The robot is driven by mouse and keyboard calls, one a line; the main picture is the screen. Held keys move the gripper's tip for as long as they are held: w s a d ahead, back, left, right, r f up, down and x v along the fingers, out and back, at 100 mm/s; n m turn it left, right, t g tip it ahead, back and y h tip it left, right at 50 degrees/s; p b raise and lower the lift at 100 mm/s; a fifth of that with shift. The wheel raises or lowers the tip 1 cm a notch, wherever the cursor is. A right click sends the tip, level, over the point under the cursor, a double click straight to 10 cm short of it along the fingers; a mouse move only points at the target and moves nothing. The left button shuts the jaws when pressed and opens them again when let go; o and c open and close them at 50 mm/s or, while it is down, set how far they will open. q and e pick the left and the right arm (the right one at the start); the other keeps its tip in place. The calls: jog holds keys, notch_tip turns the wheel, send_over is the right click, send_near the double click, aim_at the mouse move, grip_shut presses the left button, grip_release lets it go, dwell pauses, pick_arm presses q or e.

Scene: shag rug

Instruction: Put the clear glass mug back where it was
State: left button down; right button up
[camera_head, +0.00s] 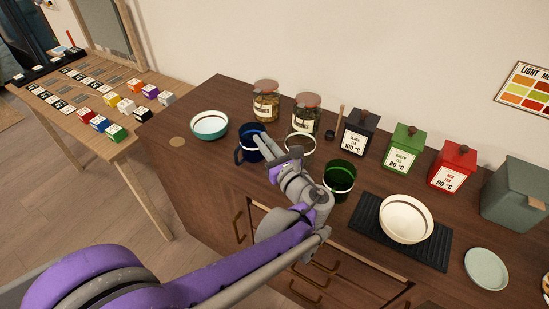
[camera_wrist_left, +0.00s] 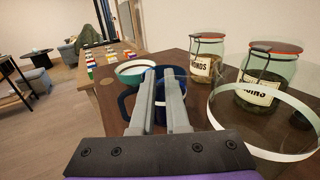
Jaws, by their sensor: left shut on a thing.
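The clear glass mug (camera_head: 300,134) shows mainly as a pale rim between the blue and green mugs. In the left wrist view its large rim (camera_wrist_left: 262,152) is close, at the right of my fingers. Whether the clear mug touches the counter is hard to tell. My right gripper is not in view.
A teal bowl (camera_head: 209,125) and a round coaster (camera_head: 178,141) are at the left of the counter (camera_head: 195,165). Two jars (camera_head: 265,105) stand behind. The green mug (camera_head: 339,177), tea tins (camera_head: 404,148) and a white bowl (camera_head: 405,220) on a black mat (camera_head: 365,222) are at right.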

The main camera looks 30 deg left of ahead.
pick_arm(q)
jog(key=shift+w+f+b, duration=0.1)
jog(key=shift+f+b, duration=0.4)
jog(key=shift+f, duration=2.15)
jog(key=shift+f, duration=0.2)
jog(key=c, duration=0.9)
grip_release()
jog(key=shift+r, duration=0.1)
jog(key=shift+r, duration=0.1)
jog(key=shift+d, duration=0.25)
jog(key=v, duration=1.1)
jog(key=shift+s+d, duration=0.2)
jog(key=shift+s, duration=0.15)
